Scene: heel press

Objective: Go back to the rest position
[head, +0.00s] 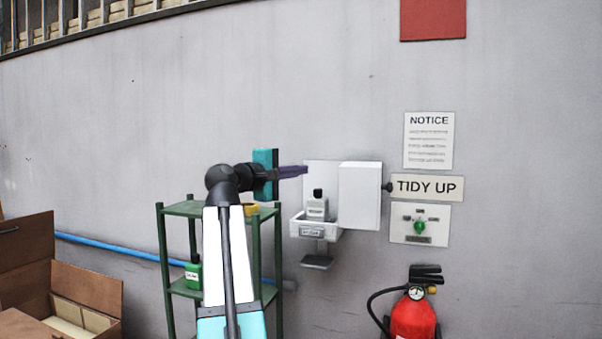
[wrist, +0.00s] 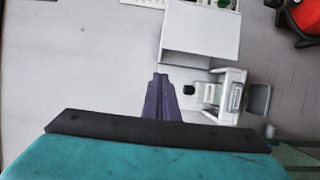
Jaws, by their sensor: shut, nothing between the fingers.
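My gripper (head: 305,170) is shut and empty, with its dark purple fingers pointing right in the head view. It is held in the air in front of the wall, at the left edge of a white wall unit. The fingers also show in the wrist view (wrist: 161,78), near the unit's box. The unit has a white box (head: 359,196) on the right with a dark knob (head: 388,187) on its side. A small white tray (head: 312,231) at its left holds a grey bottle (head: 317,207) with a black cap, upright. A grey plate (head: 317,261) hangs below the tray.
A green shelf rack (head: 162,240) stands below my arm, holding a green bottle (head: 193,273) and a yellow item (head: 251,209). A red fire extinguisher (head: 413,317) stands at lower right. Open cardboard boxes (head: 85,290) are at left. A panel with a green knob (head: 420,227) is right of the unit.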

